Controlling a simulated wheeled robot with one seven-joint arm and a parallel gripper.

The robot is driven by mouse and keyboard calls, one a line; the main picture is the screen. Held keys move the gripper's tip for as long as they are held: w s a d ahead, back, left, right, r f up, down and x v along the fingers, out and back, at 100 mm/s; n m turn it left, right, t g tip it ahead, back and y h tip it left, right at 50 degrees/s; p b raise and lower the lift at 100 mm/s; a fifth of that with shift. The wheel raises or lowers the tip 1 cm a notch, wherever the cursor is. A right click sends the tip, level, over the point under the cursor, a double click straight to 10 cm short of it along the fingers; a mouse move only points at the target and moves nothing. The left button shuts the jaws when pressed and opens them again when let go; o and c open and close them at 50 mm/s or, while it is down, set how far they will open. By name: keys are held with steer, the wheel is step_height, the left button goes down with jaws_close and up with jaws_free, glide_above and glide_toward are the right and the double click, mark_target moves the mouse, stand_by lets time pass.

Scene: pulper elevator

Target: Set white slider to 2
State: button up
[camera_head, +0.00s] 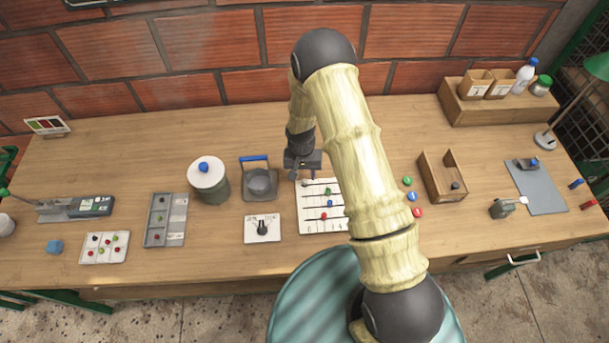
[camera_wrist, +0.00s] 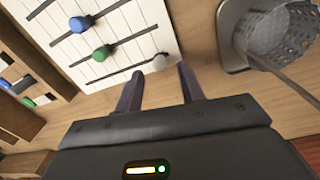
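The white slider board (camera_head: 311,225) lies on the table, partly hidden by my arm. It carries parallel dark slots with green, blue and red knobs. In the wrist view, the white slider knob (camera_wrist: 160,61) sits at the right end of its slot, near the board edge. The green knob (camera_wrist: 101,53) and blue knob (camera_wrist: 79,24) show on neighbouring slots. My gripper (camera_wrist: 160,72) is open, its fingertips on either side of the white knob and just short of it; contact is not clear. In the head view my gripper (camera_head: 303,176) is at the board's upper-left corner. Scale numbers are unreadable.
A basket on a stand (camera_head: 261,183) is close to the left of my gripper, also in the wrist view (camera_wrist: 275,40). A dial box (camera_head: 263,229) is left of the board. Coloured buttons (camera_head: 412,197) and a wooden tray (camera_head: 443,194) are right of my arm.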

mark_target(305, 183)
steer(key=shift+f, duration=1.3)
steer(key=shift+c, duration=0.5)
jaws_close()
steer(key=shift+d, duration=0.15)
